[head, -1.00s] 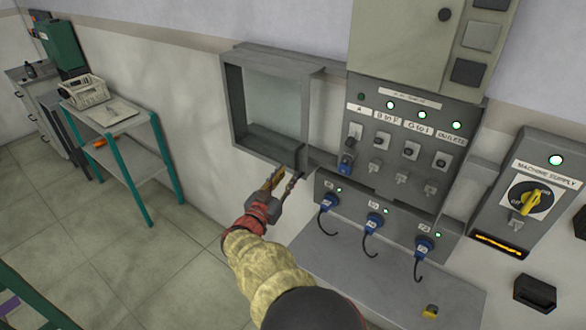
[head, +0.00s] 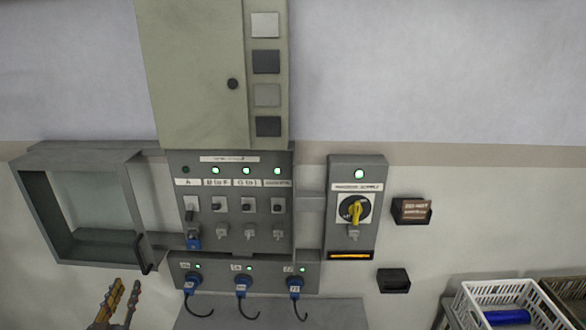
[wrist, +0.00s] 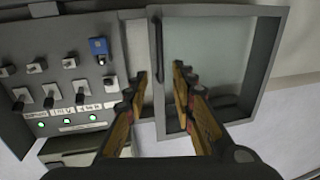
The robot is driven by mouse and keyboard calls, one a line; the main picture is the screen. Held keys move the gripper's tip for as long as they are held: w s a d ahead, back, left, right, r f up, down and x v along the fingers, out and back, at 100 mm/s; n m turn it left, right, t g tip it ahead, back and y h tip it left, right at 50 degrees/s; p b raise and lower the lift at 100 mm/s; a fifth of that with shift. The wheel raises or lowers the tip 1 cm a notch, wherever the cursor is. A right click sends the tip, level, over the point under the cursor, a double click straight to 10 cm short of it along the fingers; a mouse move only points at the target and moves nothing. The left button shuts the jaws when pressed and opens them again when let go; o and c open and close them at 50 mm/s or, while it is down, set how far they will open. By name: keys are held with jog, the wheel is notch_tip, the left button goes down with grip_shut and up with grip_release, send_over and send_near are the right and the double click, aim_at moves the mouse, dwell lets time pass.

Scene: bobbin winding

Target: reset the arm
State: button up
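My gripper (head: 120,302) shows at the bottom left of the head view, with only its wood-coloured and dark fingers in the picture. In the wrist view my gripper (wrist: 160,82) has its two fingers apart, with nothing held between them. The grey wall box with a glass front (head: 95,205) is above and left of the gripper in the head view. Its dark handle (head: 142,254) is close to the fingers but looks apart from them. In the wrist view the handle (wrist: 158,60) lines up with the gap between the fingers. The rest of my arm is out of view.
The switch panel (head: 180,222) has several switches and a blue padlock (head: 194,238); blue plugs (head: 241,285) hang below, above a grey shelf (head: 270,315). The machine supply box (head: 345,270) has a yellow knob.

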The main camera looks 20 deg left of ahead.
jog(key=s+a+f+n+g+y, duration=0.3)
jog(key=s+a+f+g, duration=0.2)
jog(key=s+f+g, duration=0.55)
jog(key=s+d+f+n+g+h, duration=0.1)
jog(key=s+d+f+n, duration=0.15)
jog(key=d, duration=0.25)
jog(key=w+d+r+m+g+h, duration=0.1)
jog(key=w+d+r+h, duration=0.15)
jog(key=d, duration=1.05)
jog(key=w+d+r+m+g+h, duration=0.1)
jog(key=d+r, duration=0.2)
jog(key=d, duration=0.9)
jog(key=w+d+r+m+g+h, duration=0.1)
jog(key=w+d+r+g+h, duration=0.15)
jog(key=d, duration=1.05)
jog(key=s+d+r+m+t+h, duration=0.1)
jog(key=d+r, duration=0.5)
jog(key=d, duration=1.2)
jog(key=s+d+r+m+t+h, duration=0.1)
jog(key=d+r+m+t, duration=0.3)
jog(key=d, duration=1.4)
notch_tip(320, 180, up, 2)
jog(key=shift+s+m+h, duration=0.2)
jog(key=shift+m+h, duration=0.6)
jog(key=shift+m, duration=0.45)
jog(key=shift+a, duration=0.2)
